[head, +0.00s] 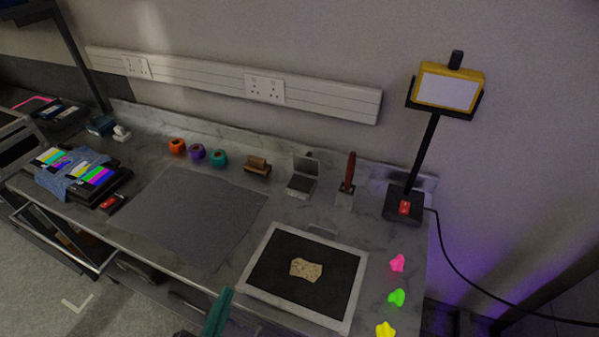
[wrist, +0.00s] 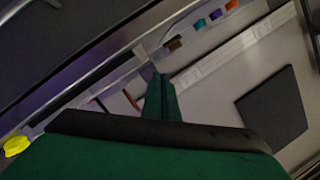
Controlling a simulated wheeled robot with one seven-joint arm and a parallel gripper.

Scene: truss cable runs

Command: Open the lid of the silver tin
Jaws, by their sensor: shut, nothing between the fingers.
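The silver tin (head: 299,184) stands toward the back of the bench, right of centre in the head view. Its lid (head: 306,166) looks raised, standing up at the back of the tin. My green gripper (head: 224,293) is at the bench's front edge in the head view, well in front of the tin and apart from it. In the wrist view my gripper's fingers (wrist: 160,80) are together with nothing between them. The tin is too small and dark to make out surely in the wrist view.
A wooden brush (head: 257,166) stands left of the tin and a red-handled tool (head: 348,174) right of it. A framed dark tray (head: 270,292) with a tan piece (head: 306,269) lies in front. A grey mat (head: 200,215) lies left. A lamp (head: 405,203) stands right.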

